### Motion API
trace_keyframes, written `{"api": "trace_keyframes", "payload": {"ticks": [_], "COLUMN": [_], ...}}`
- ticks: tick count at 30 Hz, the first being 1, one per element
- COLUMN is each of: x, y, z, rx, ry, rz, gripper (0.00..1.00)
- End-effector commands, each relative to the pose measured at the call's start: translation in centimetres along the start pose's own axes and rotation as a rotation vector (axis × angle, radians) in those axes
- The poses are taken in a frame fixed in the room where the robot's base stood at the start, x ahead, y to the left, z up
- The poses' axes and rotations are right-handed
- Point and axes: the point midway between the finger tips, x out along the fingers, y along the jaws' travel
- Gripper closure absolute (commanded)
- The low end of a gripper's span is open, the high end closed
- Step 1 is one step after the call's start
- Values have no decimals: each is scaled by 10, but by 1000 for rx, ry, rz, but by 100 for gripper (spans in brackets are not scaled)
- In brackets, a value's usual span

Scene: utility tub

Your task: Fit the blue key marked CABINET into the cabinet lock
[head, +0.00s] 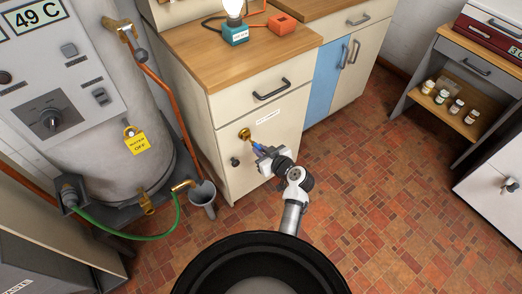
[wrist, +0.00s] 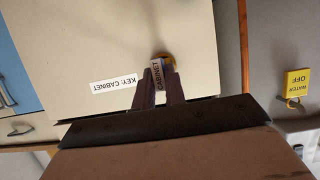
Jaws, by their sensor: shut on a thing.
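The brass cabinet lock (head: 244,134) is on the cream cabinet door (head: 277,143), below a white label (head: 268,116). My gripper (head: 261,151) is shut on the blue key (head: 257,147) just in front of the lock. In the wrist view, the key's tag (wrist: 157,72) reads CABINET between the two fingers, and the brass lock (wrist: 166,59) is right behind it. The key points at the lock; its tip is hidden, so I cannot tell whether it is inside. The label in the wrist view (wrist: 113,84) reads KEY: CABINET.
A grey boiler (head: 120,120) with a copper pipe and a yellow WATER OFF tag (head: 136,143) stands to the left. A grey drain cup (head: 203,196) is on the floor. Tiled floor at right is clear.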

Motion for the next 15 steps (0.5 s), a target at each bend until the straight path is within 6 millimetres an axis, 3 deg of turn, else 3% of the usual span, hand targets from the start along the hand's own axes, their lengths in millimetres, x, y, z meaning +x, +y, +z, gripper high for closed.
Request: {"api": "trace_keyframes", "payload": {"ticks": [15], "x": [8], "y": [0], "z": [-3], "rx": [-1], "ry": [0], "rz": [0], "gripper": [100]}}
